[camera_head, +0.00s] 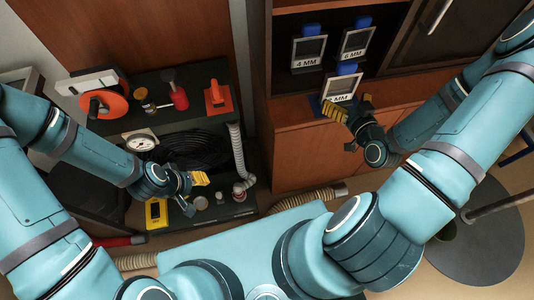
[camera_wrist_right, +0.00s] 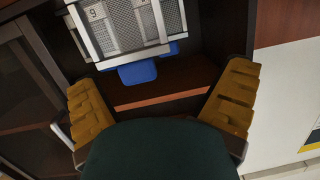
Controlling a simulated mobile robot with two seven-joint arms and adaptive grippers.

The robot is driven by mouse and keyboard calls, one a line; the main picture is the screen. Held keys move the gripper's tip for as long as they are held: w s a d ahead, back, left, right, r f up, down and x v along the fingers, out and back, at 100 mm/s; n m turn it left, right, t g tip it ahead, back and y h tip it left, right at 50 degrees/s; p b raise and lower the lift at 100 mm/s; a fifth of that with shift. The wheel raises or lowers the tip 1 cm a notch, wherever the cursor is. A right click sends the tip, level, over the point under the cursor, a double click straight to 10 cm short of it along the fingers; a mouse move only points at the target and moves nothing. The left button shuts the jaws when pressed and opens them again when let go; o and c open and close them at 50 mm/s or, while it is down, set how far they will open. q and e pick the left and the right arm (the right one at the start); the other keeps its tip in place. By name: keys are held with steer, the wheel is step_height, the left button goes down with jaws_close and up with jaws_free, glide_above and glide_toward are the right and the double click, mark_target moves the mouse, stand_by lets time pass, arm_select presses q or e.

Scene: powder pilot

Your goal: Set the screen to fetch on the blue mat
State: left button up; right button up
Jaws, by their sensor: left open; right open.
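Two framed screens with blue tabs, marked 4 MM (camera_head: 308,50) and 6 MM (camera_head: 356,44), stand in the cabinet at the upper right. A third blue-tabbed screen (camera_head: 341,88) stands nearer, on the cabinet's front ledge; its number is partly hidden. A dark blue patch, perhaps the blue mat (camera_head: 315,103), shows beside its foot. My right gripper (camera_head: 350,107) is open just in front of that screen. In the right wrist view, a mesh screen (camera_wrist_right: 128,25) lies beyond the open, empty fingers (camera_wrist_right: 160,90). My left gripper (camera_head: 194,188) is open above the black bench.
A dark cabinet door (camera_head: 425,40) is at the upper right. A round dark plate (camera_head: 485,245) stands lower right.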

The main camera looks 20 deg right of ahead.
steer(key=w+a+f+g+y, duration=0.3)
steer(key=a+f+g, duration=0.4)
steer(key=a, duration=0.5)
steer(key=s+a+f+g, duration=0.3)
steer(key=s+a, duration=0.1)
steer(key=a, duration=0.3)
steer(key=s+a+f+g+y, duration=0.1)
steer(key=s+a+f+g, duration=0.2)
steer(key=a, duration=0.4)
steer(key=shift+s+a+g, duration=0.35)
steer(key=shift+s+g, duration=0.15)
steer(key=shift+s, duration=0.05)
